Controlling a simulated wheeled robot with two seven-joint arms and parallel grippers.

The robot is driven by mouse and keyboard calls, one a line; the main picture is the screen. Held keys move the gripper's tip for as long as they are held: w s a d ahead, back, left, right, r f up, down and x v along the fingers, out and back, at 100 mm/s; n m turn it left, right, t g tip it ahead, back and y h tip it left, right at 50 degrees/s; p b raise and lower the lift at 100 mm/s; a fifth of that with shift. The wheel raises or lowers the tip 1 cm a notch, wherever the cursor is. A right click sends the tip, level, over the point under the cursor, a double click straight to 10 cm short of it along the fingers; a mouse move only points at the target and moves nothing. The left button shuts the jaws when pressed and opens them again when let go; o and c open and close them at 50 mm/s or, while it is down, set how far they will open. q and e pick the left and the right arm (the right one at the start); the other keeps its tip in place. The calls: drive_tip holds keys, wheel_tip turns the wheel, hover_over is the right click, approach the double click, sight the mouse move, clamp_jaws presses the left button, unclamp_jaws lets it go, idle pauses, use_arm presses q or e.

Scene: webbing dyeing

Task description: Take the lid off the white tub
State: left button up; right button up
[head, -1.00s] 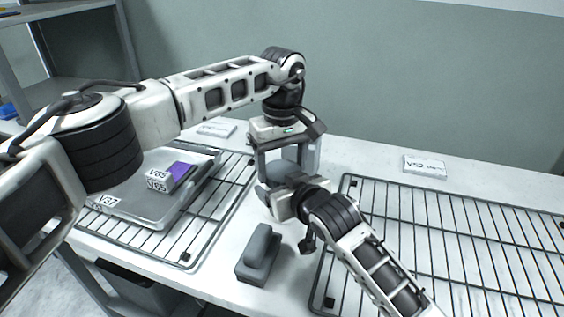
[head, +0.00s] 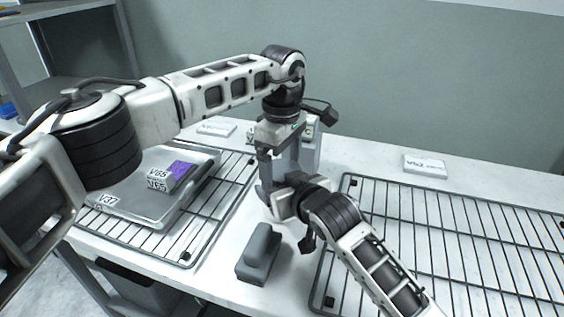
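A pale grey-white upright block-like thing (head: 311,152), perhaps the white tub, stands at the middle of the table, largely hidden behind my grippers. I cannot make out its lid. My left gripper (head: 268,178) points down just in front of it; one dark finger shows on the left, and the other is not clear. My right gripper (head: 270,203) comes in from the lower right and points left, low over the table, below the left gripper. Its fingertips are mostly hidden, and I cannot tell whether either gripper touches the pale thing.
A grey block with a raised handle (head: 259,254) lies near the front edge. A wire rack (head: 450,235) fills the right. Another rack (head: 215,212) on the left bears a grey tray (head: 157,211) with labelled blocks (head: 170,176). A label plate (head: 425,167) lies at the back.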

use_arm(q)
wheel_tip(320, 180, up, 4)
drive_tip(key=shift+r, duration=0.2)
drive_tip(key=shift+c, duration=0.4)
drive_tip(key=shift+r+m, duration=1)
drive_tip(key=shift+r, duration=0.6)
drive_tip(key=shift+f, duration=3.9)
drive_tip(key=c, duration=1)
drive_tip(key=n, duration=0.3)
